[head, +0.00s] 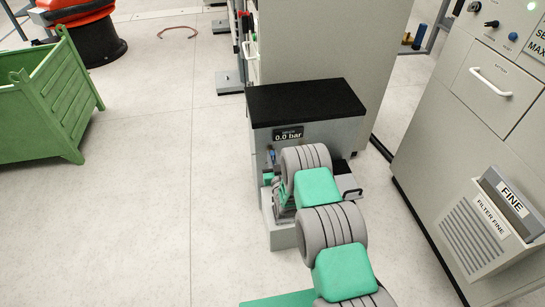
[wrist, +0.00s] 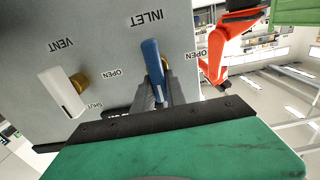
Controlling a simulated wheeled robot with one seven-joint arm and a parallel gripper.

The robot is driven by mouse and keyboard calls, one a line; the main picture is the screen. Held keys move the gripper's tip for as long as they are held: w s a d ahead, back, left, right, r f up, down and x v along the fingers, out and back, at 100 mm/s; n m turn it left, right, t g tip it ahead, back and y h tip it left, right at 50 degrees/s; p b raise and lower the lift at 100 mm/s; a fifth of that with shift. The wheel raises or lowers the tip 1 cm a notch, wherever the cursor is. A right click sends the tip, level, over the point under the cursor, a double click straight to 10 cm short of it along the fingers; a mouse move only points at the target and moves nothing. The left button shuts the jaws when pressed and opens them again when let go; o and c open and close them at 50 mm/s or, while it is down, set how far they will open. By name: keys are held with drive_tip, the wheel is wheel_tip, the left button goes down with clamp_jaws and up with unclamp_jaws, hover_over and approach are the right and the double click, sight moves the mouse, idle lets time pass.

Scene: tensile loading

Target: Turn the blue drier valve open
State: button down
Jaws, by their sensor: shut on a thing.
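The blue drier valve lever (wrist: 152,60) is on the grey panel below the word INLET, which reads upside down in the wrist view. It runs almost vertically in that picture, in front of its brass stem. The OPEN mark lies to its right, and the lever does not point at it. My gripper (wrist: 160,95) is shut on the lever's lower end, which the fingers partly hide. In the head view, the drier (head: 262,132) is a grey box with a black top and a display reading 0.0 bar. My arm hides most of its valve side and the gripper there.
A white lever (wrist: 62,92) marked VENT is left of the blue one in the wrist view. A grey cabinet (head: 430,150) with a filter drawer stands right of the drier. A green crate (head: 45,105) stands at left. The floor between crate and drier is clear.

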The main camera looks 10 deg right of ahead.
drive_tip(key=shift+a+f+n+b, duration=0.1)
drive_tip(key=shift+n+b, duration=0.25)
drive_tip(key=shift+n, duration=0.05)
drive_tip(key=n+b, duration=0.2)
drive_tip(key=shift+a+n, duration=0.25)
drive_tip(key=shift+n, duration=0.05)
drive_tip(key=shift+a+f+n+b, duration=0.25)
drive_tip(key=shift+n+b, duration=0.35)
drive_tip(key=shift+n, duration=1.85)
drive_tip(key=shift+a+f+n+b, duration=0.25)
drive_tip(key=shift+n+b, duration=0.4)
drive_tip(key=shift+n, duration=1.75)
drive_tip(key=shift+a+f+n+b, duration=0.15)
drive_tip(key=shift+f+n+b, duration=0.35)
drive_tip(key=shift+n, duration=1.95)
drive_tip(key=shift+r, duration=0.15)
drive_tip(key=c, duration=1.4)
unclamp_jaws()
drive_tip(key=shift+o, duration=0.2)
